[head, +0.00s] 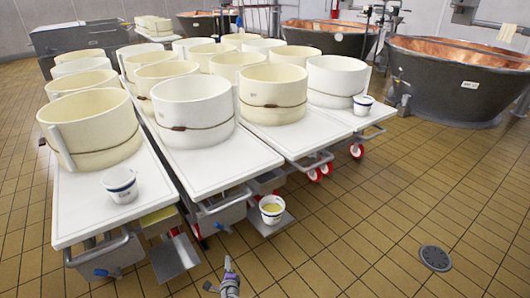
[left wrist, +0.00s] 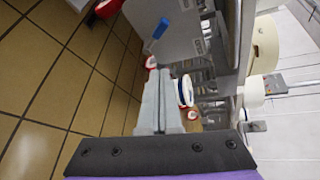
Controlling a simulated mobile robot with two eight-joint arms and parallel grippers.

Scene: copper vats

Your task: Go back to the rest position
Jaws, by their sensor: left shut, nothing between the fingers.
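My left gripper (head: 228,266) shows at the bottom middle of the head view, in front of the white tables and over the tiled floor. In the left wrist view its grey fingers (left wrist: 160,105) lie together, shut with nothing seen between them. My right gripper is in neither view.
White tables (head: 210,178) carry several cream and white round moulds (head: 192,112). A white bucket (head: 120,186) stands on the left table, another (head: 362,105) on the right one. A bucket with yellowish contents (head: 271,209) sits low in front. Copper vats (head: 455,80) stand behind; right floor is clear around a drain (head: 435,258).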

